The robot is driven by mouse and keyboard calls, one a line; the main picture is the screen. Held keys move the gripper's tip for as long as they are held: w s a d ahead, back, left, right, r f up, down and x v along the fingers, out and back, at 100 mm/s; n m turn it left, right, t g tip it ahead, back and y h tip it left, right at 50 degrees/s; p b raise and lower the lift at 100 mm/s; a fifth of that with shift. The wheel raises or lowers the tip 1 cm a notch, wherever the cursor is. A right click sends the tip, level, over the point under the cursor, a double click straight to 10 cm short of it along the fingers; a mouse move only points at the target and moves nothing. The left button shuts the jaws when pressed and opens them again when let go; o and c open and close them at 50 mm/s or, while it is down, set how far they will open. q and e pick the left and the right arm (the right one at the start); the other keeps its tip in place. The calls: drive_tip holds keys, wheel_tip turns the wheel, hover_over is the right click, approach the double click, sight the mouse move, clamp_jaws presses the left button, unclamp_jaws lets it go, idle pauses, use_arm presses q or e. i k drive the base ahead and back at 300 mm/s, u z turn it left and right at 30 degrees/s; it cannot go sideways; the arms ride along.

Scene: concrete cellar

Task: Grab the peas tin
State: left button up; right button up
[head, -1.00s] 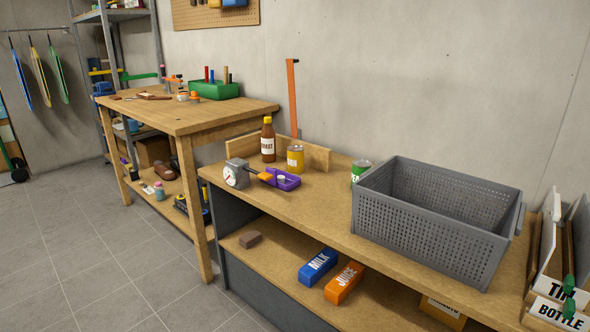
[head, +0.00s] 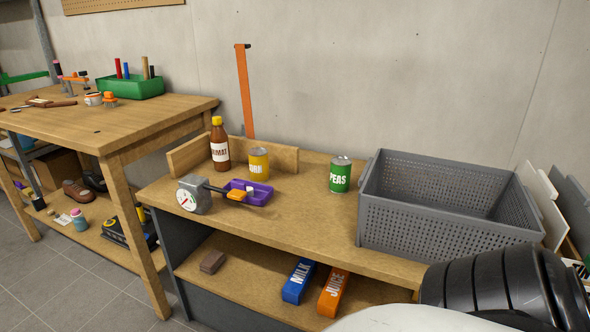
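The peas tin (head: 340,175) is a green can with a silver top and a white PEAS label. It stands upright on the wooden bench top (head: 310,212), just left of the grey crate, with a small gap between them. A black ribbed part and a pale part of my own body fill the lower right corner. Neither of my grippers shows in the head view.
The grey perforated crate (head: 440,222) looks empty. A yellow tin (head: 259,164), a sauce bottle (head: 220,146), a purple tray (head: 248,191) and a grey dial gauge (head: 193,196) stand left. Blue milk (head: 298,281) and orange juice (head: 333,292) cartons lie on the lower shelf. Bench space before the peas tin is clear.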

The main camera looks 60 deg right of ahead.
sight(340, 167)
drive_tip(key=z, duration=0.45)
drive_tip(key=i, duration=0.9)
drive_tip(key=z, duration=0.85)
